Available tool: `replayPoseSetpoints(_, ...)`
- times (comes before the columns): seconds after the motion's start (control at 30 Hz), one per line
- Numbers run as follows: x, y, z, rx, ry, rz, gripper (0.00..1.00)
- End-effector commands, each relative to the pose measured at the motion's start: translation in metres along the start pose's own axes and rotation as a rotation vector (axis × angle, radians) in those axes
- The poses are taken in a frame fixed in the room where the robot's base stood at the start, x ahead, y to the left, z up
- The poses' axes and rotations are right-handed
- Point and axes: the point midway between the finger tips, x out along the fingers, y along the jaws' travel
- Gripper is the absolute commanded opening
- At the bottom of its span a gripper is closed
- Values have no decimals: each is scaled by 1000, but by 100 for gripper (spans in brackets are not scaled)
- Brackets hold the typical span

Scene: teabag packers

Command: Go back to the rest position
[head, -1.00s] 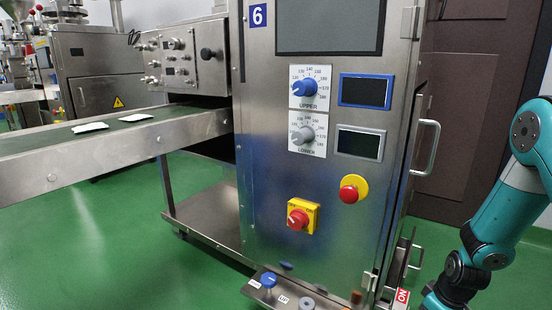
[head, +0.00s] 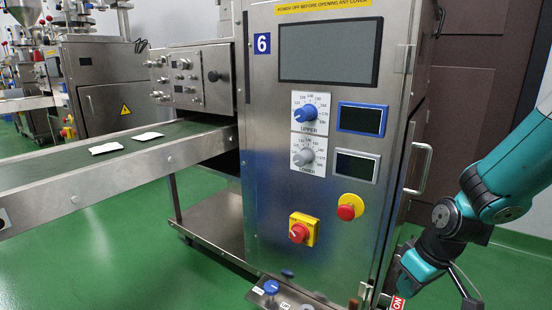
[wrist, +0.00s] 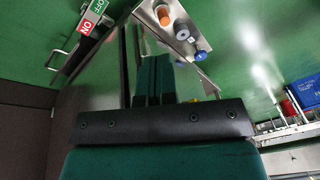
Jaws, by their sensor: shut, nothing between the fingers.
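My gripper (wrist: 153,68) shows in the wrist view as two dark green fingers side by side, shut and empty. They point toward the steel panel of the machine with the knobs. In the head view my teal arm comes in from the right and bends down in front of the machine's right side. The fingertips cannot be made out there. The machine cabinet (head: 262,190) carries the number 6, a blue upper dial (head: 307,114), a grey lower dial (head: 302,157), a red-and-yellow rotary switch (head: 302,230) and a red button (head: 348,207).
A conveyor (head: 110,170) with two white packets (head: 106,148) runs in from the left. A small knob panel (head: 271,287) sits low at the front. Green floor lies open at left.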

Motion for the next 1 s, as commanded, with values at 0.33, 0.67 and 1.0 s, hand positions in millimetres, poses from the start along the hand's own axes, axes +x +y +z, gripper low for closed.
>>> replayPoseSetpoints(0.33, -192, -162, 16, -73, 0, -142, 0)
replayPoseSetpoints(0.67, -281, -233, 71, -137, -40, -197, 0)
replayPoseSetpoints(1.0, -362, -242, 49, -131, -40, -196, 0)
